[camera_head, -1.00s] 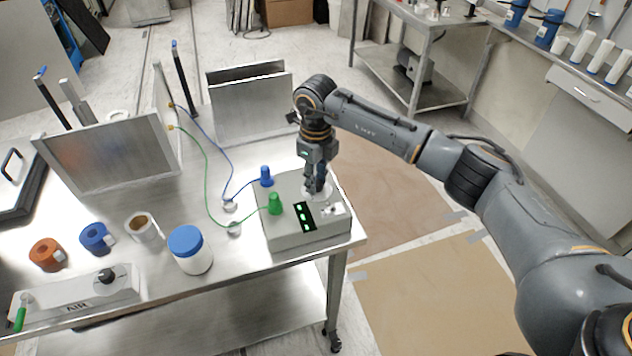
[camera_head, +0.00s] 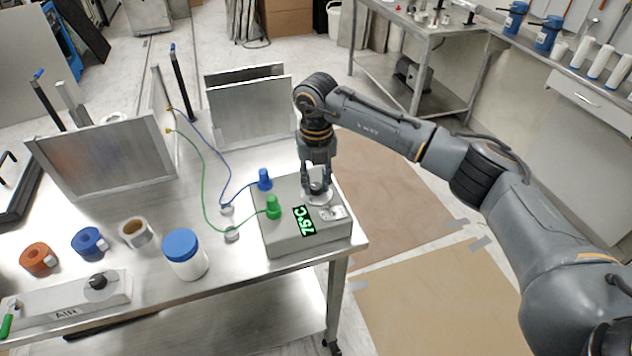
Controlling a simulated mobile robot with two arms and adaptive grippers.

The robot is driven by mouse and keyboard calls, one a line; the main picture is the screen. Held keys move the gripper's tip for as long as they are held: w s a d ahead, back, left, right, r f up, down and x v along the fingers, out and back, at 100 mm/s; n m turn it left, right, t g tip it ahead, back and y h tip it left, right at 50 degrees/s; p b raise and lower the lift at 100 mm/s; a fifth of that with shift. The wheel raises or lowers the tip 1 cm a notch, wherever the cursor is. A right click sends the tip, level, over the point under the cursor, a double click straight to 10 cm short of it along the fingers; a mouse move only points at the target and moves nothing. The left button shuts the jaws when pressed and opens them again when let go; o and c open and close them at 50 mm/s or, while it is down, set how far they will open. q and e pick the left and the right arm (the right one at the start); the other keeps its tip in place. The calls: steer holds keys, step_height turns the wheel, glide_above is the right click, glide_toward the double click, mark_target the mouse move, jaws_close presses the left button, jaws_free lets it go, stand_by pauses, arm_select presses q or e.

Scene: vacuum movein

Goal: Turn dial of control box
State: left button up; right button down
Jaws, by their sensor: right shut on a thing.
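The control box (camera_head: 283,232) is a grey box at the right front corner of the steel table. Its display (camera_head: 304,221) is lit with green characters that look like 75°C. A pale round dial (camera_head: 318,200) sits on its top at the back right, partly hidden by my gripper. My right gripper (camera_head: 317,190) points straight down and is shut on the dial. A small silver switch plate (camera_head: 332,213) lies right of the display. My left gripper is not in view.
Blue (camera_head: 264,180) and green (camera_head: 273,207) plugs with hoses stand on the box's left side. A white jar with a blue lid (camera_head: 185,254), tape rolls (camera_head: 136,233) and an AIR box (camera_head: 75,298) are to the left. Metal plates (camera_head: 250,110) stand behind.

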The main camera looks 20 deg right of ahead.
mark_target(316, 185)
steer(key=shift+r+m, duration=0.1)
steer(key=shift+m, duration=0.2)
stand_by(0.4)
steer(key=c, duration=1.1)
jaws_free()
steer(key=shift+o, duration=0.2)
steer(key=shift+r, duration=0.15)
step_height(316, 185, up, 12)
steer(key=shift+f, duration=0.2)
